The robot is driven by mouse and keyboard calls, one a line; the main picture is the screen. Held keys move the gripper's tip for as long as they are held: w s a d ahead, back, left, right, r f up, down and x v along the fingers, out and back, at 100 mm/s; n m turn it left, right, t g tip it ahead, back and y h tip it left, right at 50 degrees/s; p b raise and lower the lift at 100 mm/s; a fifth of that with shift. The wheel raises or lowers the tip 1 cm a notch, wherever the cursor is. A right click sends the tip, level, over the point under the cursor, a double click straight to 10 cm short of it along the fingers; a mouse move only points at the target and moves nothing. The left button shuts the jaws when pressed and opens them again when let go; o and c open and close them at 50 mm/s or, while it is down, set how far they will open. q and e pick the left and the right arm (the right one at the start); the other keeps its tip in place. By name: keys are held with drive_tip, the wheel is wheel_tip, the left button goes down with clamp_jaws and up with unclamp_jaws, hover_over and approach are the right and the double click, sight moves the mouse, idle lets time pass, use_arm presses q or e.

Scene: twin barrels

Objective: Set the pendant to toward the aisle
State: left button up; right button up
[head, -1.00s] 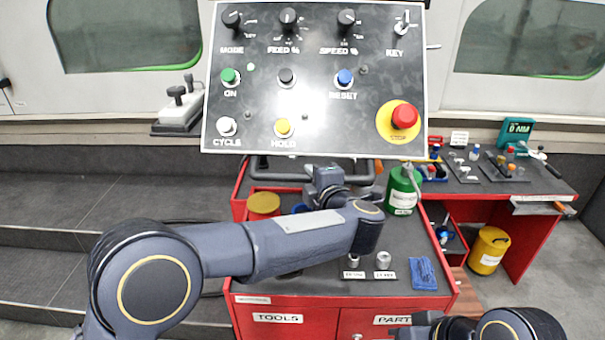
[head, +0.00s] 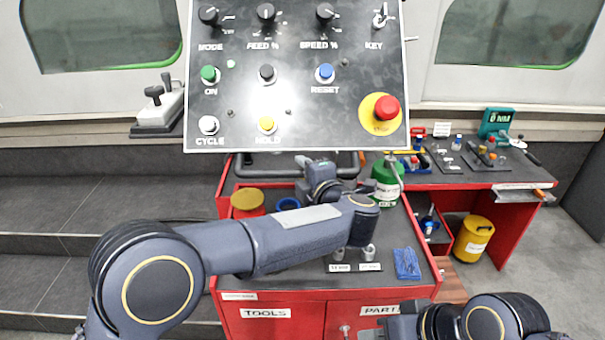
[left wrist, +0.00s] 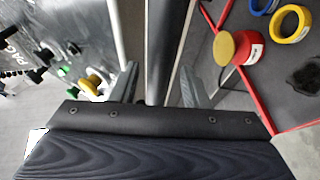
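The pendant (head: 290,110) is a dark panel with a pale frame, carrying knobs, buttons and a red stop button, in the upper middle of the head view. A dark handle bar (head: 262,167) runs below its lower edge. My left gripper (head: 312,162) is at this bar; its fingertips are hard to see there. In the left wrist view, the fingers of my left gripper (left wrist: 160,82) stand apart on either side of a dark bar (left wrist: 160,40), with the pendant face (left wrist: 70,25) at the left. My right gripper (head: 392,333) is low in the head view, mostly cut off.
A red tool cart (head: 290,290) stands below the pendant, with a yellow-lidded red can (head: 247,202), a green canister (head: 386,182) and a blue cloth (head: 407,263). A red bench (head: 510,215) and yellow bin (head: 473,238) are at right. Grey steps (head: 60,205) are at left.

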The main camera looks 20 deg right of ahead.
use_arm(q)
drive_tip(key=shift+a, duration=0.2)
drive_tip(key=b+v, duration=0.2)
drive_tip(key=v, duration=0.6)
drive_tip(key=shift+w, duration=0.15)
